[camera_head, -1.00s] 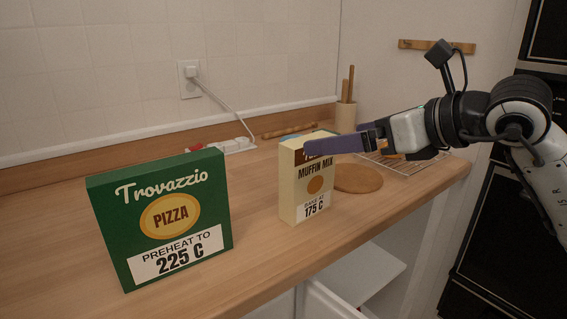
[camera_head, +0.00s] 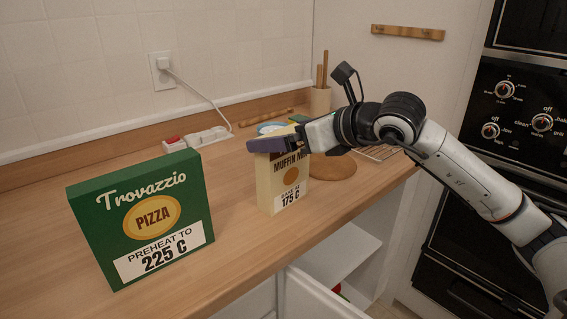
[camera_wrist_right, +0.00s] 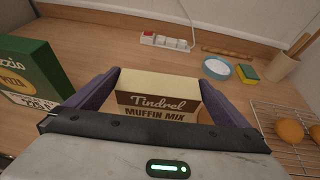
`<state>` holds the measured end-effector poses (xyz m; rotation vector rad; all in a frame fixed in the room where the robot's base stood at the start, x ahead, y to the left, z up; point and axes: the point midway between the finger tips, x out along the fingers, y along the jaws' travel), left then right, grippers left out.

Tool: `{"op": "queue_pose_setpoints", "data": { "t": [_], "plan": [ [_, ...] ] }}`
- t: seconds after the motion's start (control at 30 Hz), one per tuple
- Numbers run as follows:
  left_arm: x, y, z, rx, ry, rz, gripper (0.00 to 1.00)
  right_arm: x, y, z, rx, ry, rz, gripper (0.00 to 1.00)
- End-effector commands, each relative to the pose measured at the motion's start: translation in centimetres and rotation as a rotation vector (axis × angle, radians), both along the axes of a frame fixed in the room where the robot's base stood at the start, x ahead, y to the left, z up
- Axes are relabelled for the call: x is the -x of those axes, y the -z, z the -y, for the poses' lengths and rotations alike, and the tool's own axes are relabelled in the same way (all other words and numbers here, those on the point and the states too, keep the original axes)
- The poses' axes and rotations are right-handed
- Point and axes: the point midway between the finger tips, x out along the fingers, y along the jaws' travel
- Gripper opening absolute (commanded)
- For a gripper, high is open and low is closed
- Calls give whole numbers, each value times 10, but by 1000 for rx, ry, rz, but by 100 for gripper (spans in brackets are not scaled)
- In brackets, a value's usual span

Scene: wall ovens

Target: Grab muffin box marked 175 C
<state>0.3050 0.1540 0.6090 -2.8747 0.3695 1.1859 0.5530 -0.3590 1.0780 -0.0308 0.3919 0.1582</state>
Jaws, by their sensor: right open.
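The cream muffin mix box (camera_head: 283,190) marked 175 C stands upright on the wooden counter in the head view. My right gripper (camera_head: 268,144) is at the top of this box and covers part of its upper front. In the right wrist view, the gripper (camera_wrist_right: 160,77) is open, with one purple finger on each side of the box (camera_wrist_right: 160,88). Whether the fingers touch its sides, I cannot tell. A green pizza box (camera_head: 150,215) marked 225 C stands to the left, apart from the gripper. My left gripper is not in view.
Behind the muffin box are a power strip (camera_head: 198,138), a small bowl (camera_wrist_right: 217,68) and a sponge (camera_wrist_right: 247,73). A wire rack (camera_wrist_right: 290,122) with round items lies to the right.

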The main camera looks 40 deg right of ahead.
Motion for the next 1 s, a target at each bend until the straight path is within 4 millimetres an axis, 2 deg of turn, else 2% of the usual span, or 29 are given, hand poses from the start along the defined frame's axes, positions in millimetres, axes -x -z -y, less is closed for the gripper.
{"op": "queue_pose_setpoints", "data": {
  "t": [0.33, 0.6, 0.67, 1.0],
  "plan": [
    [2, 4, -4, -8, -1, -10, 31, -6, 3, -1, 1, 0, 1, 98],
    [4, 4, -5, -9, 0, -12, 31, -5, 3, -1, 1, -1, 0, 53],
    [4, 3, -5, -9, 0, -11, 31, -5, 1, -1, 1, -1, 4, 46],
    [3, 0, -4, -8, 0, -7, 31, -6, -5, -1, 1, -1, 5, 46]
  ]
}}
